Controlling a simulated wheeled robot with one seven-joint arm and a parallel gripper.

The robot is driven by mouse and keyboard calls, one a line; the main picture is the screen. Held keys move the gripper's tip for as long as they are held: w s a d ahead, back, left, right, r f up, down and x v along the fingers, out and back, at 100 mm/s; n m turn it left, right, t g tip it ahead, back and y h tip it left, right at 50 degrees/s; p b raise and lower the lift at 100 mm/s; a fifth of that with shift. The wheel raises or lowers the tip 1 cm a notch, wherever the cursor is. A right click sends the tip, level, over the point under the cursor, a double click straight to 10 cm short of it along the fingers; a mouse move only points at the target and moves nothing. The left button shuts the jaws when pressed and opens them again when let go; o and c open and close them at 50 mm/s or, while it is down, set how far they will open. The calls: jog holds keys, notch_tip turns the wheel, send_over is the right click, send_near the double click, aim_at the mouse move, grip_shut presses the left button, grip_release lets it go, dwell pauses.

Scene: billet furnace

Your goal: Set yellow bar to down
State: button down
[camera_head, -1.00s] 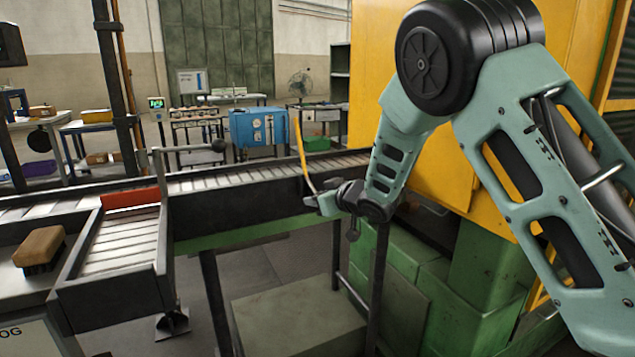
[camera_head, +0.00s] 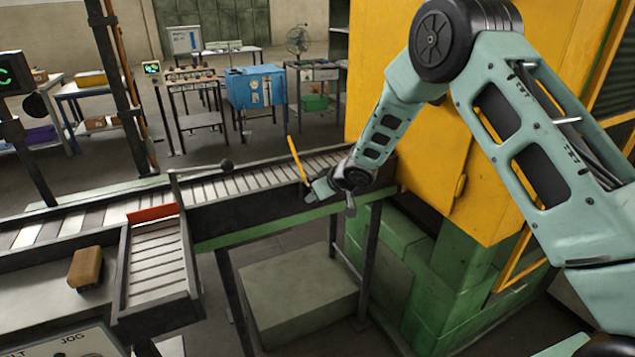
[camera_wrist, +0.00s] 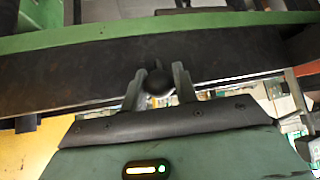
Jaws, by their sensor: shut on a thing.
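The yellow bar (camera_head: 298,159) stands slanted at the near side of the roller conveyor in the head view, its top leaning left. My gripper (camera_head: 312,190) is at its lower end, beside the conveyor's dark side beam. In the wrist view my gripper (camera_wrist: 159,84) has its two grey fingers either side of a black ball knob (camera_wrist: 158,82) and is shut on it. The knob seems to be the end of the yellow bar, whose shaft is mostly hidden in that view.
The roller conveyor (camera_head: 250,180) runs behind my gripper. A lever with a black knob (camera_head: 226,164) and a red plate (camera_head: 153,213) are to its left. A yellow furnace housing (camera_head: 420,170) stands close on the right, above green blocks (camera_head: 395,265). A brown brush-like block (camera_head: 86,267) lies at left.

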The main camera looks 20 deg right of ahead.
jog(key=r+p, duration=0.2)
jog(key=r, duration=0.1)
jog(key=shift+w, duration=0.4)
jog(key=shift+w+a+r+p, duration=0.15)
jog(key=shift+w+r+p, duration=0.75)
jog(key=shift+r+p, duration=0.3)
jog(key=c, duration=1.1)
grip_release()
jog(key=shift+w+f, duration=0.1)
jog(key=shift+f, duration=0.05)
jog(key=shift+c, duration=0.2)
jog(key=shift+f, duration=0.1)
